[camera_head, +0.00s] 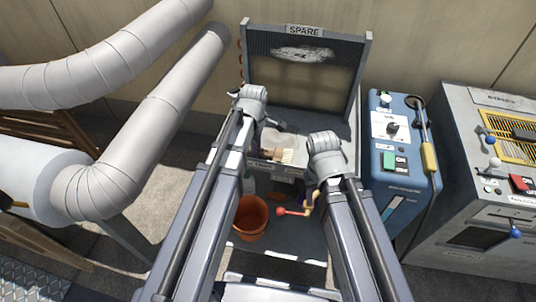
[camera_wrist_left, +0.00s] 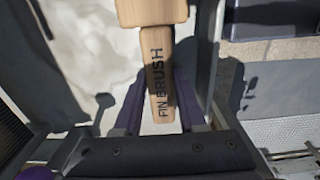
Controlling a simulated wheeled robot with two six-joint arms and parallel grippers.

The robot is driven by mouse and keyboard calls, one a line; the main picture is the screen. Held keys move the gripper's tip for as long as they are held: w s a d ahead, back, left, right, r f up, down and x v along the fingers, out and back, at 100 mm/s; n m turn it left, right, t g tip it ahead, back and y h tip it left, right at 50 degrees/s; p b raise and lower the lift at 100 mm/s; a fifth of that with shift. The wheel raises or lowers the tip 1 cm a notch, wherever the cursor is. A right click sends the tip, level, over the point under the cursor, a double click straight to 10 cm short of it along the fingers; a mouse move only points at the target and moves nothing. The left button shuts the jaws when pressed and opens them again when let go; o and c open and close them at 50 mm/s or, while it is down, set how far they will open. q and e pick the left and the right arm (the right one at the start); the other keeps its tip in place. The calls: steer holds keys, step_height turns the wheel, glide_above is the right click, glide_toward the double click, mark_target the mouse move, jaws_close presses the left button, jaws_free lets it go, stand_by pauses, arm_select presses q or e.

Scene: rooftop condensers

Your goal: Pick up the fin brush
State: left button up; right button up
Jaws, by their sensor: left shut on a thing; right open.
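The fin brush (camera_head: 280,154) has a wooden handle and pale bristles. In the head view it is at the light bench top in front of the spare panel. In the left wrist view its handle (camera_wrist_left: 159,75), lettered FIN BRUSH, runs between the purple fingers of my left gripper (camera_wrist_left: 161,105). My left gripper (camera_head: 263,143) is shut on the handle. I cannot tell whether the brush touches the surface. My right gripper (camera_head: 325,168) is open, to the right of the brush and apart from it; its fingers are mostly hidden by its wrist.
The finned SPARE panel (camera_head: 304,72) stands behind the bench. An orange bucket (camera_head: 250,217) is below it. A red-knobbed crank (camera_head: 297,211) sticks out near my right arm. A blue machine (camera_head: 403,165) and grey bypass cabinet (camera_head: 490,190) stand right. Large ducts (camera_head: 145,125) are left.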

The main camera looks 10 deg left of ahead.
arm_select(q)
jaws_close()
steer(key=shift+r, duration=0.1)
arm_select(e)
steer(key=shift+r, duration=0.1)
